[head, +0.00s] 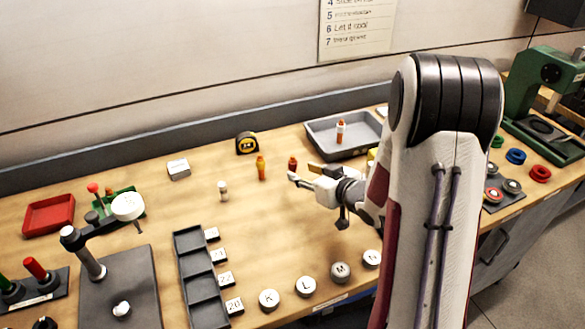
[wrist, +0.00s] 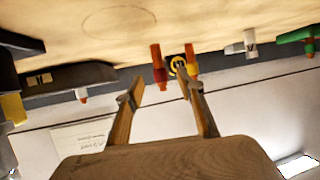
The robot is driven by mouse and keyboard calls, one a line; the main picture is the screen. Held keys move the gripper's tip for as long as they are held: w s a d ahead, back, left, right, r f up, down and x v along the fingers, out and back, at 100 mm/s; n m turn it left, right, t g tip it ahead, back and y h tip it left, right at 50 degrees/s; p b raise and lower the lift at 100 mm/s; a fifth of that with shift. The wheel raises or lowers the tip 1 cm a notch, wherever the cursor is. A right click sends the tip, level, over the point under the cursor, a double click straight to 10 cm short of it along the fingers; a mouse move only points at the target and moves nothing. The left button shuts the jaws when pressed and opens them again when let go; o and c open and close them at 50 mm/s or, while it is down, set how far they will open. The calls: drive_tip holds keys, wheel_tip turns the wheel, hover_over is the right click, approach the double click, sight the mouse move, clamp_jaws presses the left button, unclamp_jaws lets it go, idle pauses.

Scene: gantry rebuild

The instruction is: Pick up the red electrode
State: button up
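The red electrode (head: 292,163) stands upright on the wooden bench, just beyond my gripper (head: 302,174) in the head view. In the wrist view, the picture is turned over, and the red electrode (wrist: 159,72) shows in line with the gap between the two fingers. My gripper (wrist: 158,90) is open, with nothing held between its wooden-looking fingers. The fingertips seem a little short of the electrode; whether one touches it I cannot tell. An orange electrode (head: 261,168) stands to the left; it also shows in the wrist view (wrist: 191,62).
A white electrode (head: 223,191) stands farther left. A grey tray (head: 358,152) behind my gripper holds an orange-and-white electrode (head: 340,132). Round lettered weights (head: 306,286) line the front edge. The bench left of my gripper has free room.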

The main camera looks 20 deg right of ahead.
sight(295, 167)
drive_tip(key=shift+w+a+f, duration=0.1)
drive_tip(key=shift+w+f, duration=0.15)
drive_tip(key=shift+w, duration=0.25)
drive_tip(key=shift+w, duration=0.1)
drive_tip(key=shift+r+x, duration=0.1)
drive_tip(key=shift+x, duration=1.15)
drive_tip(key=shift+r+x, duration=0.15)
drive_tip(key=shift+x, duration=1.1)
drive_tip(key=shift+w, duration=0.1)
clamp_jaws()
